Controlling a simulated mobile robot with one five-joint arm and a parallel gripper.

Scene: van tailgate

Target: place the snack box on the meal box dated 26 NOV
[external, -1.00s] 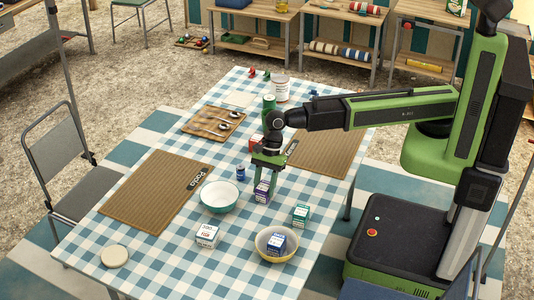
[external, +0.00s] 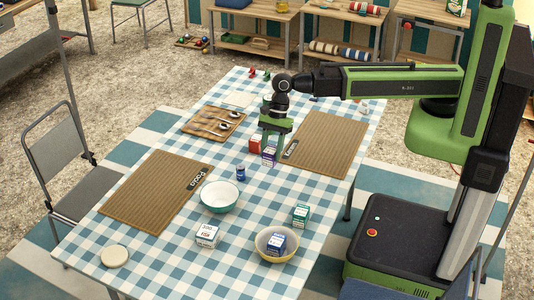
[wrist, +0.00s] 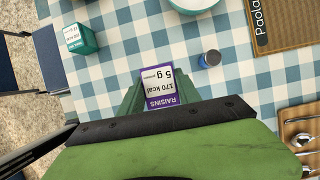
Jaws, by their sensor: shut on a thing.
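My gripper (external: 271,143) is shut on a purple and white box (external: 269,156) and holds it over the table's far half. In the wrist view the same box (wrist: 162,87) reads "RAISINS", "170 kcal" and "5 g". A red box (external: 254,144) stands just behind and left of it. A white box (external: 207,236) stands on the cloth in front of the teal bowl. A teal-green box (external: 301,215) stands to the right, also seen in the wrist view (wrist: 80,39). A blue box (external: 277,245) sits in a yellow bowl (external: 262,250). I cannot read a 26 NOV date on any box.
A white-and-teal bowl (external: 220,203) and a small blue jar (external: 240,173) stand near the table's middle. Brown placemats lie left (external: 150,195) and right (external: 325,150). A wooden board (external: 213,122) holds spoons. A round lid (external: 115,256) lies front left.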

